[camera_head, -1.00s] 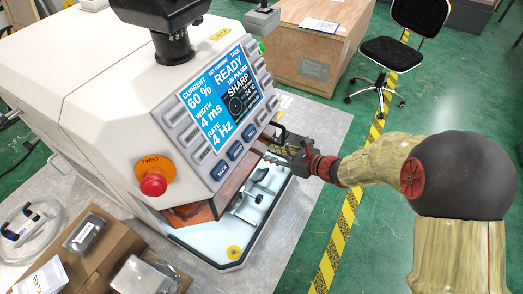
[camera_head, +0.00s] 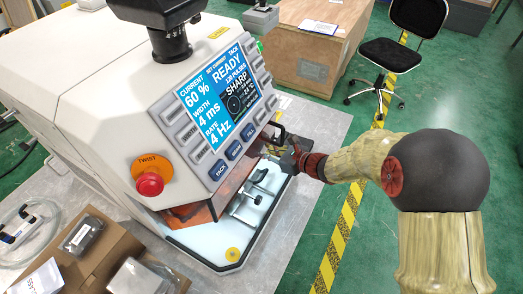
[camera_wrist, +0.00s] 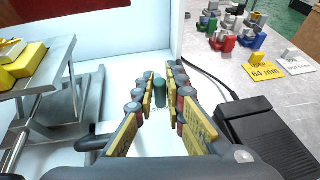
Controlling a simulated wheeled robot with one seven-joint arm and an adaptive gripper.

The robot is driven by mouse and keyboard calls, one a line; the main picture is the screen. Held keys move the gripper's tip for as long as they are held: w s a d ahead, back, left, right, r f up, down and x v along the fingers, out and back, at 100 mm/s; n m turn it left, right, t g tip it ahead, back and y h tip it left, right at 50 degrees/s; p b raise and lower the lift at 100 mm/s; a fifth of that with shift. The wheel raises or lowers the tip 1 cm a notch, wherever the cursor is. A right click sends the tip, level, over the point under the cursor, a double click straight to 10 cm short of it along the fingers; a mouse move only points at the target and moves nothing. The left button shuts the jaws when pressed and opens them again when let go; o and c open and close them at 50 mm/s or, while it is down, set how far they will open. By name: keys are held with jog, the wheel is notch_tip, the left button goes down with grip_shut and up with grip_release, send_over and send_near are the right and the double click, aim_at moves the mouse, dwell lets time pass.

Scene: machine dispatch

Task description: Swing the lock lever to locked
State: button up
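The white machine (camera_head: 95,80) has an open work bay (camera_head: 235,205) low on its front, with a metal fixture and clamp (camera_head: 250,195) inside. My gripper (camera_wrist: 160,82) reaches into the bay from the right, and its tips are hidden behind the machine front in the head view. In the wrist view its two yellow-padded fingers are apart, with a green upright peg (camera_wrist: 160,92) between the tips. I cannot tell whether the pads touch the peg. The peg may be the lock lever's knob; no lever marking or locked position is readable.
In the wrist view, a metal fixture (camera_wrist: 50,75) with yellow blocks stands left, and a black pedal (camera_wrist: 275,140) with a cable lies right. Coloured parts and a "64 mm" card (camera_wrist: 265,70) lie beyond. The red stop button (camera_head: 150,184) is on the machine's front.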

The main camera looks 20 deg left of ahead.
grip_shut()
jog(key=n+g+p, duration=0.1)
jog(key=w+n+g+p, duration=0.1)
jog(key=n+g+p, duration=0.1)
jog(key=shift+w+r+g, duration=0.1)
jog(key=shift+w+g, duration=0.15)
jog(key=shift+g, duration=0.05)
jog(key=n+g, duration=0.1)
jog(key=w+n+g+p, duration=0.1)
jog(key=n+g, duration=0.1)
jog(key=n+g+p, duration=0.1)
jog(key=g, duration=0.1)
jog(key=shift+w+a+n+h, duration=0.3)
jog(key=shift+a+n+h, duration=0.1)
jog(key=n+g+h, duration=0.2)
jog(key=n+g, duration=0.1)
jog(key=w+a+n+g+h, duration=0.1)
jog(key=shift+a+f, duration=0.1)
jog(key=shift+f, duration=0.15)
jog(key=shift+w+a+n+g+h+b, duration=0.1)
jog(key=shift+a+n+g+h+b, duration=0.1)
jog(key=shift+n+g+h, duration=0.25)
jog(key=shift+w+a+n+g+h+b, duration=0.1)
jog(key=shift+n+g+h+b, duration=0.15)
jog(key=shift+n+g, duration=0.25)
jog(key=shift+r+n, duration=0.15)
jog(key=shift+n, duration=0.1)
jog(key=o, duration=0.6)
grip_release()
jog(key=shift+c, duration=0.2)
